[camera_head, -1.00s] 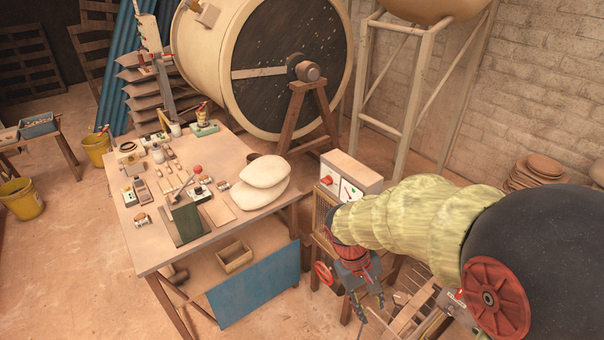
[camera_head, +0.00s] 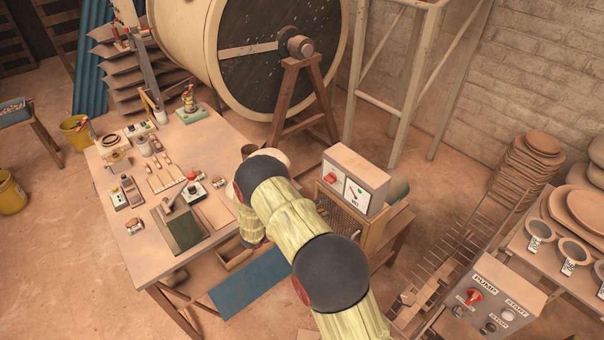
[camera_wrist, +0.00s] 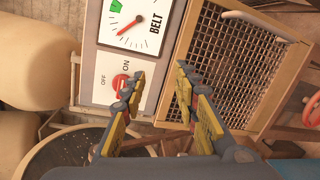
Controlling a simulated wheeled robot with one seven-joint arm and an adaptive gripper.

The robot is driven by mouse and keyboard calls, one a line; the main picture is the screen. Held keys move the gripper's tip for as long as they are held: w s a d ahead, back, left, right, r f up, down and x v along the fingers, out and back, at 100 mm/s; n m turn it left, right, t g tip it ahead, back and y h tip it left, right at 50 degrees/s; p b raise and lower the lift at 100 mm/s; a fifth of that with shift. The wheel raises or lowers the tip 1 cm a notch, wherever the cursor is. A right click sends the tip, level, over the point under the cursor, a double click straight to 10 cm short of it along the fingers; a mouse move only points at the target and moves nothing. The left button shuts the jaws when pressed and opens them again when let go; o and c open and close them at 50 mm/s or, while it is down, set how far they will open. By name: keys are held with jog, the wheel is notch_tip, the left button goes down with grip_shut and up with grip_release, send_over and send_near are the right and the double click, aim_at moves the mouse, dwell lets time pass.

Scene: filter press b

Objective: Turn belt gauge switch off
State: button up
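The belt gauge box (camera_head: 357,176) is a pale box with a white front, standing right of the work table. Its dial (camera_wrist: 137,24), marked BELT, has a red needle and a green patch. The red switch (camera_wrist: 120,82) sits beside the dial, by the OFF and ON labels; it also shows in the head view (camera_head: 330,177). My gripper (camera_wrist: 158,82) is open and empty. Its left finger overlaps the edge of the switch in the wrist view; I cannot tell whether they touch. In the head view my gripper is hidden behind my arm.
A wooden frame with wire mesh (camera_wrist: 240,55) is right of the gauge in the wrist view. A pump control box (camera_head: 490,300) with a red knob stands at lower right. The work table (camera_head: 150,235) with several small items is on the left.

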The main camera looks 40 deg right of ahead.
jog(key=m+t+h, duration=0.1)
jog(key=t, duration=0.1)
send_near(327, 181)
jog(key=d+f, duration=0.1)
jog(key=shift+m+h, duration=0.3)
jog(key=shift+m, duration=0.4)
jog(key=shift+w+d+r, duration=0.1)
jog(key=shift+w+d, duration=0.05)
jog(key=shift+d, duration=1.25)
jog(key=shift+w+d, duration=0.2)
jog(key=shift+d, duration=1.2)
jog(key=shift+w+d+r, duration=0.1)
jog(key=shift+w+d, duration=0.05)
jog(key=shift+d, duration=1.25)
jog(key=shift+c, duration=1)
jog(key=shift+f, duration=0.1)
grip_shut()
